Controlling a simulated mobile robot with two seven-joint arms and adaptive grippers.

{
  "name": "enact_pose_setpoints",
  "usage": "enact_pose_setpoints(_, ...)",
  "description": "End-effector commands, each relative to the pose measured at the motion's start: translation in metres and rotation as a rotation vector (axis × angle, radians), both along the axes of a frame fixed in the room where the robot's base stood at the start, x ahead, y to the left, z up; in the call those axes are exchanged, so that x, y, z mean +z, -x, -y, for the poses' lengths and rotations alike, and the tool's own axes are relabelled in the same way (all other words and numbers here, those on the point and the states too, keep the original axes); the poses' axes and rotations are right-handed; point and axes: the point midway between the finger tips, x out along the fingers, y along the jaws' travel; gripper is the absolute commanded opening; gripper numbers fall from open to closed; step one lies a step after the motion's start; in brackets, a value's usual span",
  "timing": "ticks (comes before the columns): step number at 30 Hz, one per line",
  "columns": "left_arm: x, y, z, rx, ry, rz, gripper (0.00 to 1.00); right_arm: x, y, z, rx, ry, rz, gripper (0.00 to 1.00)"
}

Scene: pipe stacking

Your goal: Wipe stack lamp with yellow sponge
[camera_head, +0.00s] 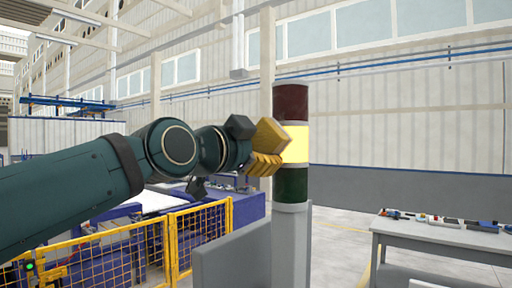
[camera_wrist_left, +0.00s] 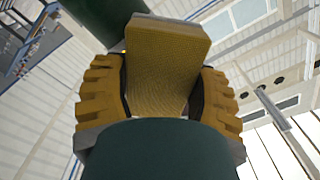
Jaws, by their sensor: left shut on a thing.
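The stack lamp (camera_head: 291,188) stands upright on a grey post in the head view, with a dark red top, a lit yellow middle and a dark green lower section. My left gripper (camera_head: 262,155) is at the lamp's left side, level with the yellow section. It is shut on the yellow sponge (camera_head: 271,136), which also shows between the yellow fingers in the left wrist view (camera_wrist_left: 165,55). The sponge appears at the edge of the lit section; whether they touch I cannot tell. A dark green cylinder, likely the lamp, shows behind the sponge in the wrist view. My right gripper is not in view.
A yellow mesh fence (camera_head: 150,245) and blue equipment stand at the lower left, below my arm. A grey panel (camera_head: 230,262) adjoins the lamp's post. A grey table (camera_head: 440,238) with small parts stands at the lower right. The space right of the lamp is clear.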

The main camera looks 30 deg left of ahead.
Motion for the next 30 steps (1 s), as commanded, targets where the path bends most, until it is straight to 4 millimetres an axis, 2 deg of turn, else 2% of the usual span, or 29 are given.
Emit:
enact_pose_setpoints(22,0.001,-0.012,0.002,0.000,0.000,0.001,0.34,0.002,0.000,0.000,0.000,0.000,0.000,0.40)
enact_pose_setpoints(30,0.001,-0.009,0.020,0.001,-0.001,0.000,0.34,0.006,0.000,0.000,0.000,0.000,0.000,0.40)
